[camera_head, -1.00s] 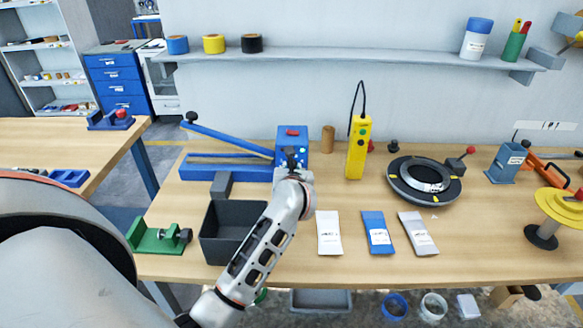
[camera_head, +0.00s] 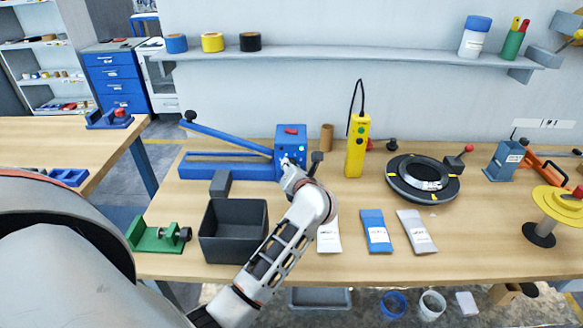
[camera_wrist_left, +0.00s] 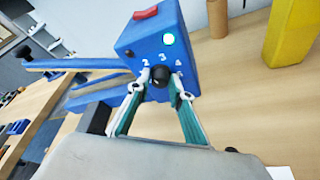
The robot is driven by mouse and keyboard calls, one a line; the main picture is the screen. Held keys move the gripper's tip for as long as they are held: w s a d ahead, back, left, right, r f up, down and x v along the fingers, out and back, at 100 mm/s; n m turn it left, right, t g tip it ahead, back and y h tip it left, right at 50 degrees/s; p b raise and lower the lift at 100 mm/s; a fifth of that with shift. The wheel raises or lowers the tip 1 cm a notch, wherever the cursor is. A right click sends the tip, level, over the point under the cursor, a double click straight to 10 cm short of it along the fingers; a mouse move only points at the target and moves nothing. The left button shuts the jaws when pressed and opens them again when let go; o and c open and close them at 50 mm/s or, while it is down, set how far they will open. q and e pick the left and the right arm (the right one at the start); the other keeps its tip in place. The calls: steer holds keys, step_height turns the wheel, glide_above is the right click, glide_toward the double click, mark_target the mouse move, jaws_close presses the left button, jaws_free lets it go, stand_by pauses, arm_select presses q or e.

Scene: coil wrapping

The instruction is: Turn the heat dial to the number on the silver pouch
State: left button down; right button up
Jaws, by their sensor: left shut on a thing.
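The blue heat sealer (camera_head: 290,143) stands at the back of the bench with its long arm to the left. Its front shows in the left wrist view (camera_wrist_left: 150,35), with numerals 2, 3 and 4 around a black heat dial (camera_wrist_left: 160,76). My left gripper (camera_wrist_left: 163,78) is shut on the dial, one finger on each side. The dial's pointer direction cannot be told. In the head view my left gripper (camera_head: 287,166) reaches the sealer's front. The silver pouch (camera_head: 415,232) lies flat at the right of the pouch row; its print is too small to read. My right gripper is out of view.
A blue pouch (camera_head: 376,231) and a white pouch (camera_head: 329,238), partly hidden by my arm, lie left of the silver one. A dark bin (camera_head: 233,247) is left of my arm. A yellow device (camera_head: 357,148) stands right of the sealer.

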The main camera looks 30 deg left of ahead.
arm_select(q)
steer(key=c, duration=1.8)
jaws_free()
steer(key=v, duration=1.2)
